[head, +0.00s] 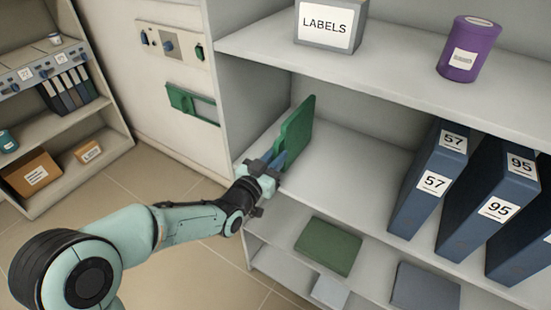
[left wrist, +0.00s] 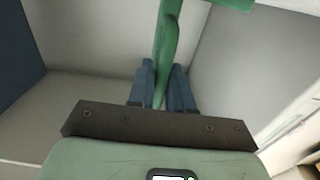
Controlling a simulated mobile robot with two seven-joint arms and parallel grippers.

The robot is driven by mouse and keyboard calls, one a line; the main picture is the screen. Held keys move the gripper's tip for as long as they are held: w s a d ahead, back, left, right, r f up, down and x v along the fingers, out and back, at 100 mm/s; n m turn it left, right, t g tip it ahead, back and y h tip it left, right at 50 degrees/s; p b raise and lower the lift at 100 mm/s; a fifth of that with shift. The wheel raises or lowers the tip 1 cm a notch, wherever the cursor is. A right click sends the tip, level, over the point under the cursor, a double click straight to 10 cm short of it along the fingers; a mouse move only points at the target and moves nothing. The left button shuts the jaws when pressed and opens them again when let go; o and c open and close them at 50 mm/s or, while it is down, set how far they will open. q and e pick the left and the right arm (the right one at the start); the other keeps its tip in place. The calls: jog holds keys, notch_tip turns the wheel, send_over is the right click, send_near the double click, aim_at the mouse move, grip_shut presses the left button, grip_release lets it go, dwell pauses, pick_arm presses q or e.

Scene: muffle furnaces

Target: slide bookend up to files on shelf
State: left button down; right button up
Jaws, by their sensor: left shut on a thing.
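The green bookend (head: 296,132) stands upright on the middle shelf (head: 352,165), close to the shelf unit's left side wall. My left gripper (head: 276,164) is shut on its near edge. In the left wrist view, the bookend (left wrist: 167,50) runs between the two blue fingers (left wrist: 163,88). The blue files (head: 430,185) stand on the same shelf to the right, labelled 57 and 95, leaning a little. A wide bare stretch of shelf lies between the bookend and file 57. My right gripper is not in view.
The upper shelf holds a LABELS box (head: 328,24) and a purple canister (head: 468,48). A green box (head: 328,246) and a grey one (head: 425,287) lie on the lower shelf. The left side wall (head: 243,110) is close to my gripper.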

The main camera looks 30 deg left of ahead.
pick_arm(q)
jog(key=shift+s+d, duration=0.1)
jog(key=shift+d, duration=1.05)
jog(key=shift+s+d, duration=0.15)
jog(key=shift+d, duration=2.2)
jog(key=shift+s+d, duration=0.2)
jog(key=shift+d, duration=2.3)
jog(key=shift+d, duration=0.1)
jog(key=shift+s+d+p, duration=0.15)
jog(key=shift+d+p, duration=0.1)
jog(key=shift+d, duration=1.7)
jog(key=shift+s+d+p, duration=0.2)
jog(key=shift+d+p, duration=0.05)
jog(key=shift+d, duration=1.7)
jog(key=shift+s+d+p, duration=0.15)
jog(key=shift+d+p, duration=0.1)
jog(key=shift+d, duration=1.7)
jog(key=shift+s+d, duration=0.2)
jog(key=shift+d, duration=2.3)
jog(key=shift+d+p, duration=0.35)
jog(key=shift+d, duration=0.15)
